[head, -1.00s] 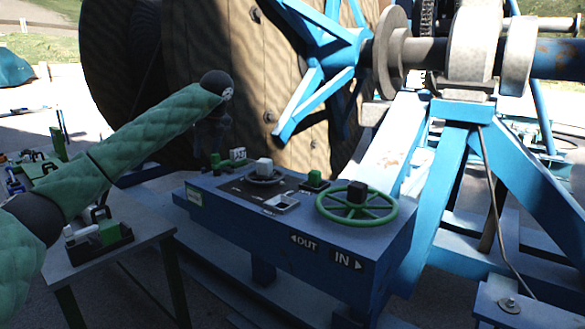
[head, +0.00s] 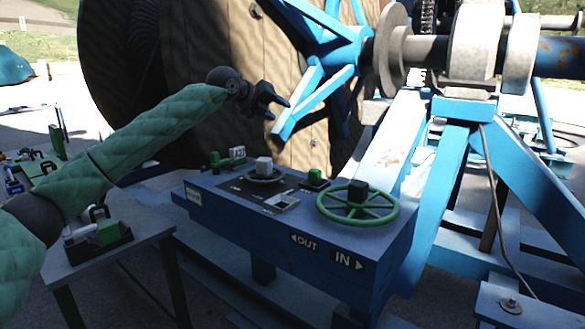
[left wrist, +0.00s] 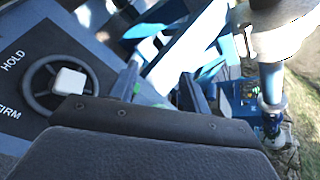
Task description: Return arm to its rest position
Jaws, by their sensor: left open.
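My left arm (head: 140,140) comes in from the left in a green quilted sleeve. My left gripper (head: 272,100) is raised above the blue control box, in front of the wooden reel. Its two dark fingers are apart and hold nothing. In the left wrist view the fingers (left wrist: 158,90) are spread with clear space between them. The control box (head: 290,235) carries a green handwheel (head: 378,222) with a black knob, a smaller dial with a white knob (head: 264,163), and a green button (head: 315,176). The white knob also shows in the left wrist view (left wrist: 70,81). My right gripper is not in view.
The large wooden cable reel (head: 200,60) and blue spoked hub (head: 325,50) stand close behind the gripper. Blue frame beams (head: 535,185) fill the right side. A side table (head: 130,262) with small items (head: 98,235) stands at lower left.

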